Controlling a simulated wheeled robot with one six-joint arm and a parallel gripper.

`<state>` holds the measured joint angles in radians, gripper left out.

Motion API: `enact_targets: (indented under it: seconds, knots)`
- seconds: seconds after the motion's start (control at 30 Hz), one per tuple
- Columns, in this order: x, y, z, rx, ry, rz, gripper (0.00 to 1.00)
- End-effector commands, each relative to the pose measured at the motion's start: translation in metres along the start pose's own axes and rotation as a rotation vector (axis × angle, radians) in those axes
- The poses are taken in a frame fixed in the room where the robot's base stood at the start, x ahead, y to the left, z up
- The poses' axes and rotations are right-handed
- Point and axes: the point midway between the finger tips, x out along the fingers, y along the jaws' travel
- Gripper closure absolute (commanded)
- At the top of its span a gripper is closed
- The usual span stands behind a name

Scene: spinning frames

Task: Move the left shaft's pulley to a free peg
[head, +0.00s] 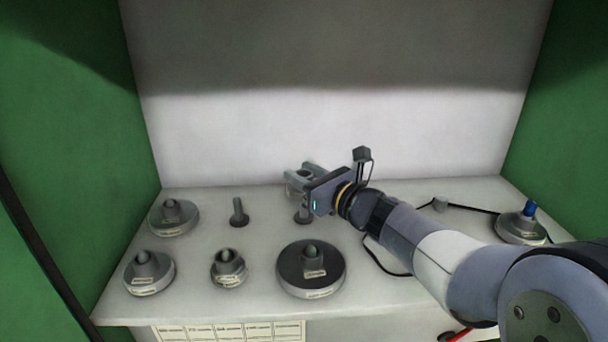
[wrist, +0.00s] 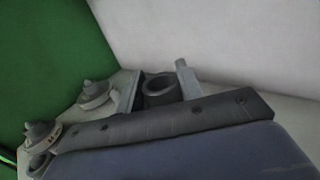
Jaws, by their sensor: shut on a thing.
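In the wrist view the pulley's round opening faces up between the two fingers (wrist: 158,84). In the head view the fingers mostly hide it. A peg (head: 303,217) stands directly below the gripper; I cannot tell whether the pulley touches it. Another peg (head: 238,212), to its left, is bare. At the far right a grey disc (head: 521,231) carries a blue-topped shaft (head: 530,209). The left shaft is not identifiable.
Pulleys sit at back left (head: 173,217), front left (head: 148,273) and front middle (head: 228,269). A black cable (head: 391,264) lies under my arm. Green walls (head: 60,150) flank the shelf.

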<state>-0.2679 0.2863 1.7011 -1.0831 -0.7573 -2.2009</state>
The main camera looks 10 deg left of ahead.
Motion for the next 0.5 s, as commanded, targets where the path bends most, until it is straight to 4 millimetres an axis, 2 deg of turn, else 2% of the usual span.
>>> enact_targets:
  seconds: [0.5]
  knots:
    - [0.0000,0.0001,-0.0061,-0.001,-0.001,0.000,0.94]
